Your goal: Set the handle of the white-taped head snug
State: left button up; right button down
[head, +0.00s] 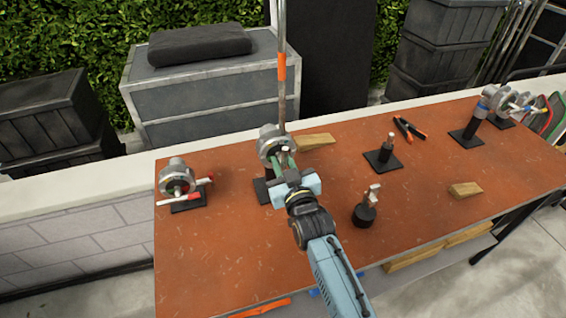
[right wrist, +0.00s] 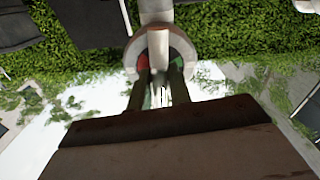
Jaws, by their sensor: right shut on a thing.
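A grey grip head (head: 268,137) stands on a dark post and base near the left-middle of the table, beside the lower end of a tall rod (head: 282,100) with an orange band. My right gripper (head: 285,160) reaches this head from the front and is shut at its handle, which is mostly hidden by the fingers. In the right wrist view the round head (right wrist: 160,32) shows beyond the fingers (right wrist: 157,90). I cannot make out white tape on it. Another grey head (head: 174,168) with a red and white handle stands at the left. My left gripper is not in view.
A bare post on a plate (head: 384,158), a dark round-based stand (head: 364,212), wood wedges (head: 465,190) and orange-black pliers (head: 409,129) are on the orange table (head: 220,255). More heads (head: 490,98) stand at the far right. The table's front left is mostly clear.

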dwell(0.3)
jog(key=c, duration=1.3)
grip_release()
jog(key=shift+s, duration=0.1)
jog(key=v, duration=1.3)
jog(key=shift+s+d, duration=0.1)
jog(key=shift+d, duration=0.05)
